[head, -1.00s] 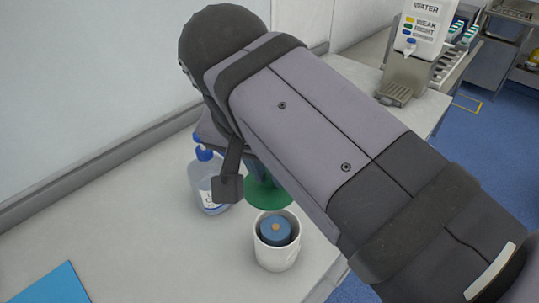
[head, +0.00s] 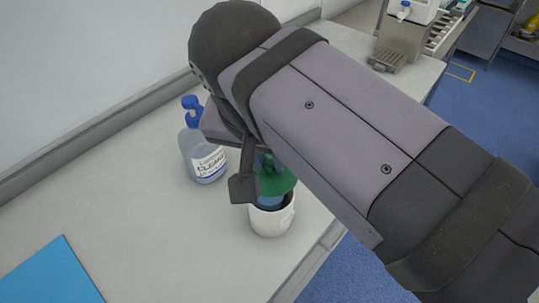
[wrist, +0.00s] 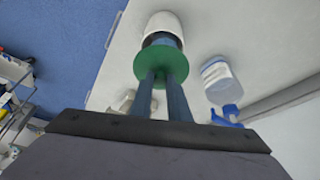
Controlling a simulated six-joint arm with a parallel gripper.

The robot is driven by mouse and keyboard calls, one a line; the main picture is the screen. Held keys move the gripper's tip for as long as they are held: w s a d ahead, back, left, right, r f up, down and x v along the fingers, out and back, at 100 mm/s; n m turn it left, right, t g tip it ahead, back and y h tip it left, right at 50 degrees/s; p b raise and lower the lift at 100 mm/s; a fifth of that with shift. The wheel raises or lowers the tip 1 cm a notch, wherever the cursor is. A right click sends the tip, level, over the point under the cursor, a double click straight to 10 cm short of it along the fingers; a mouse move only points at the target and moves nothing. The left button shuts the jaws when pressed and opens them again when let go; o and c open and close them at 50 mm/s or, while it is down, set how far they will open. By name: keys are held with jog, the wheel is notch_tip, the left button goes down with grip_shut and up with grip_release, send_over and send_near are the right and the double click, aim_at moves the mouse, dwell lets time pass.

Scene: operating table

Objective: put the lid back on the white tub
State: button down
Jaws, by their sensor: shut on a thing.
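The green round lid (head: 280,184) is held by my gripper (head: 268,163), whose two dark blue fingers also show in the wrist view (wrist: 162,77). The lid also shows in the wrist view (wrist: 150,66). The white tub (head: 273,223) stands upright on the counter, and it also shows in the wrist view (wrist: 164,20). In the head view the lid overlaps the tub's far rim and hides part of its mouth. The lid looks a little above the tub; the exact gap is hard to judge. Something blue (head: 270,202) shows between lid and rim.
A clear bottle with a blue pump top (head: 204,158) stands just left of the tub, close to my gripper. A blue sheet (head: 52,277) lies at the front left. A dispenser (head: 402,38) stands at the back right. The counter's right edge is near the tub.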

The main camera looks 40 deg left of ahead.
aim_at(269, 177)
jog(key=shift+f+b, duration=2)
jog(key=shift+f, duration=0.5)
jog(key=shift+f, duration=0.25)
dwell(1.2)
jog(key=c, duration=1.1)
grip_release()
jog(key=shift+r+p, duration=0.15)
jog(key=shift+p, duration=0.2)
jog(key=shift+r+p, duration=3.2)
jog(key=shift+r, duration=0.15)
grip_shut()
